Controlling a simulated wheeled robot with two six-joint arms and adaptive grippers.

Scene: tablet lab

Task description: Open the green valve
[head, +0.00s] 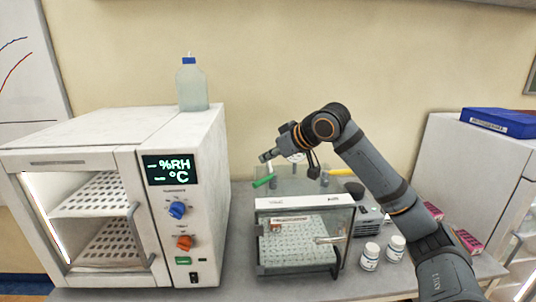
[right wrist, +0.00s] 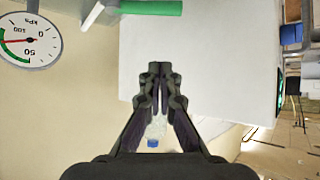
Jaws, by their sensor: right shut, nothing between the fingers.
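The green valve (head: 264,181) shows as a green lever handle behind the glass-fronted box in the head view. In the right wrist view, the green valve (right wrist: 152,8) lies level along the top edge, attached to a grey fitting at its left and partly cut off by the frame. My right gripper (head: 265,157) is just above the handle in the head view, and I see no contact. In the right wrist view, its fingers (right wrist: 160,70) are together with nothing between them, and the handle is apart from the tips. My left gripper is out of view.
A pressure gauge (right wrist: 28,40) is at the left in the wrist view. A yellow handle (head: 341,172) is right of the green one. The white chamber (head: 180,240) with a bottle (head: 191,86) on top stands left. The glass-fronted box (head: 297,245) and two white jars (head: 370,256) stand in front.

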